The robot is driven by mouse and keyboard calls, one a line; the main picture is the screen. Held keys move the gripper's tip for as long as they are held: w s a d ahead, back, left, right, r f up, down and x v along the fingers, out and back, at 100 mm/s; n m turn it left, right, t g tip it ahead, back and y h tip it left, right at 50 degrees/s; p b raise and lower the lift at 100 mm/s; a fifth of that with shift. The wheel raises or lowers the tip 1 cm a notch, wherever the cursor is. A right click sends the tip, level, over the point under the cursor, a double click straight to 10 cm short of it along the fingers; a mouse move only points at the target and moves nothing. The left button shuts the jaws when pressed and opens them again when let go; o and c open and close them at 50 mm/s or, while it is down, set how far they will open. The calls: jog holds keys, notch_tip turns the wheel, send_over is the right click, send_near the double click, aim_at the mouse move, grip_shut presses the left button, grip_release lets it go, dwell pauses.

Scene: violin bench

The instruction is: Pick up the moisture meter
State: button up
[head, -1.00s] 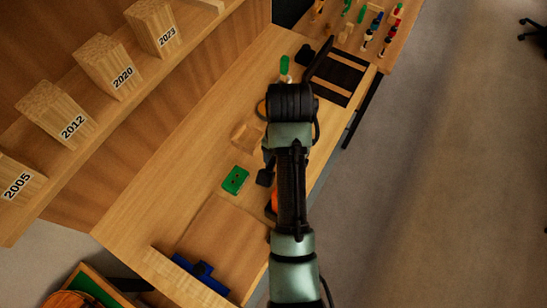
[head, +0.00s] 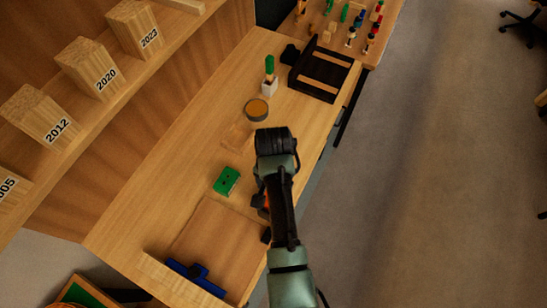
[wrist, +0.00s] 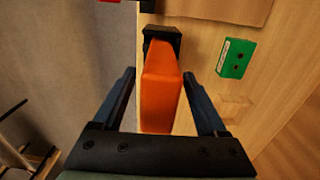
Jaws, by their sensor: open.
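The moisture meter, which I take to be the orange body with a black end (wrist: 160,85), lies near the bench's front edge in the wrist view. In the head view only a small orange part (head: 267,201) and a black part show beside my arm, which hides the rest. My gripper (wrist: 158,75) is open, with one dark finger on each side of the orange body in the wrist view. I cannot tell whether the fingers touch it or how far above the bench they are. My fingers are hidden in the head view.
A green box with two dark dots (head: 227,180) lies left of the meter. A round tin (head: 257,110), a green-topped item (head: 269,75) and a dark rack (head: 318,72) stand farther back. A blue tool (head: 197,277) lies near a brown board (head: 215,240). The bench's left-middle is clear.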

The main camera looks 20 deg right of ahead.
jog(key=shift+s+f, duration=0.1)
jog(key=shift+f, duration=0.35)
